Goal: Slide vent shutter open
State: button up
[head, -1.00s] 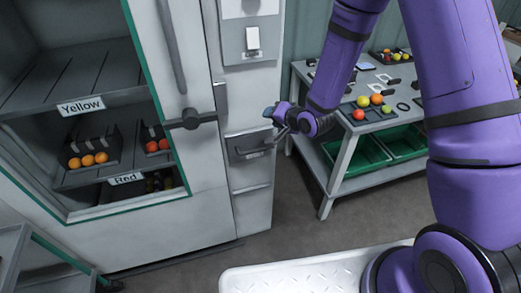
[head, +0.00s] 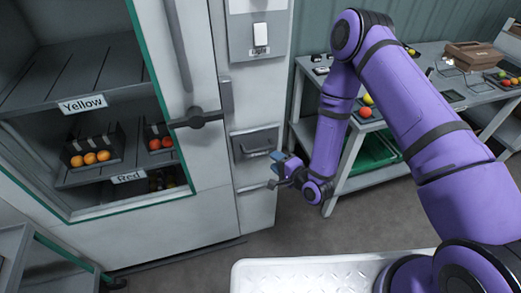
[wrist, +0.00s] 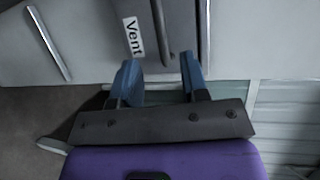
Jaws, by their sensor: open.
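The vent shutter (head: 250,144) is a dark grey panel with a bar handle, low on the cabinet's narrow side column. In the wrist view it shows as a grey panel (wrist: 185,15) with a white "Vent" label (wrist: 133,37) and a dark upright bar handle (wrist: 160,30). My gripper (head: 277,169) is just in front of the column, at the panel's lower right. In the wrist view my gripper (wrist: 160,78) is open, its two blue fingers apart with nothing between them. The handle's end lies just ahead of the gap, and I see no contact.
A light slim handle (head: 252,188) sits below the vent panel. A light switch (head: 260,38) is above. A grey table (head: 345,170) with green crates stands behind my arm at right.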

aim_at(259, 150)
jog(key=x, duration=0.9)
jog(key=shift+w+a, duration=0.15)
jog(key=shift+w, duration=0.05)
jog(key=shift+c, duration=0.4)
grip_shut()
